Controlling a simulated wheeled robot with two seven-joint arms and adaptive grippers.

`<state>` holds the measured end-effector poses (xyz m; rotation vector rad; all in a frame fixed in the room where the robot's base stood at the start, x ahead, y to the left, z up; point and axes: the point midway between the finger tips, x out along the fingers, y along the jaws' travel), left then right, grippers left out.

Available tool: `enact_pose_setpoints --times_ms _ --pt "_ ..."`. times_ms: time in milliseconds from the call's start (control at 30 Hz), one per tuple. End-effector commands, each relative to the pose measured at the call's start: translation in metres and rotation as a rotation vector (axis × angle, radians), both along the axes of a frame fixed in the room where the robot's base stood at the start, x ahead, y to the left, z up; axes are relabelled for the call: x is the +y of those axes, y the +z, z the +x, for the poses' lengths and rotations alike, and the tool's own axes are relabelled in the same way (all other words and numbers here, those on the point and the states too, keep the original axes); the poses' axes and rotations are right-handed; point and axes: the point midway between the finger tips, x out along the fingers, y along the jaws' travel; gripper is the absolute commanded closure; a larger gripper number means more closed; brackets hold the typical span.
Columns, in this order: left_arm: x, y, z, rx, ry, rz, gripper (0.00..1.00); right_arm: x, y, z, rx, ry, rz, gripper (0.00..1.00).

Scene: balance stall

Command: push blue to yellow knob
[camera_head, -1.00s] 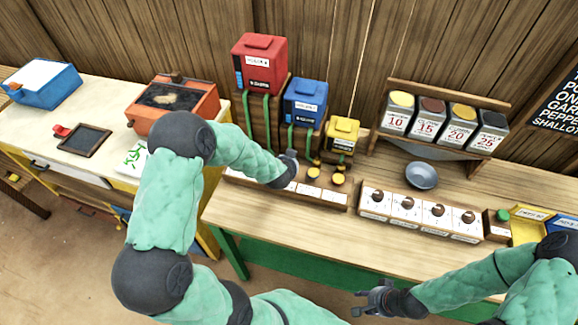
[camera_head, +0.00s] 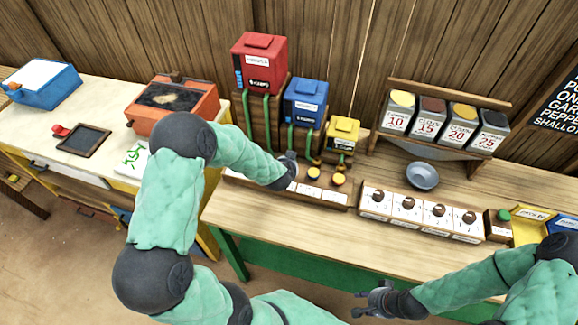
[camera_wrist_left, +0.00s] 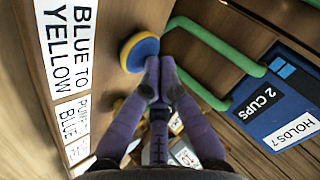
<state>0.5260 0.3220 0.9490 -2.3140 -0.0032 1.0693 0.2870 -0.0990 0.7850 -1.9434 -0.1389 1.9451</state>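In the head view my left gripper (camera_head: 289,161) is at the labelled knob strip, left of two yellow-topped knobs. The blue dispenser (camera_head: 305,103) stands behind it, with the yellow dispenser (camera_head: 342,134) to its right. My right gripper (camera_head: 359,302) is open and empty before the counter.
A red dispenser (camera_head: 259,64) stands behind left. Green tubes run down the dispensers' fronts. To the right are a grey bowl (camera_head: 422,176), a row of dark knobs and a rack (camera_head: 434,147) of labelled canisters. The front counter (camera_head: 330,235) is clear.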

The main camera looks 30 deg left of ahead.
Motion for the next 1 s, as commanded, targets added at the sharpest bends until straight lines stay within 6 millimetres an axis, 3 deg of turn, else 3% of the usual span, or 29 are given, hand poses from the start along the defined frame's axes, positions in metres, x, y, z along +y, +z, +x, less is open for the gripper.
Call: enact_pose_setpoints --times_ms 367,1000 --pt "-0.001 -0.001 -0.001 0.003 0.0 -0.001 1.0 0.0 0.0 0.0 0.0 0.0 0.0 0.6" --pt "0.0 0.023 -0.001 0.001 0.0 0.0 1.0 0.0 0.026 0.0 0.0 0.0 0.0 0.6"
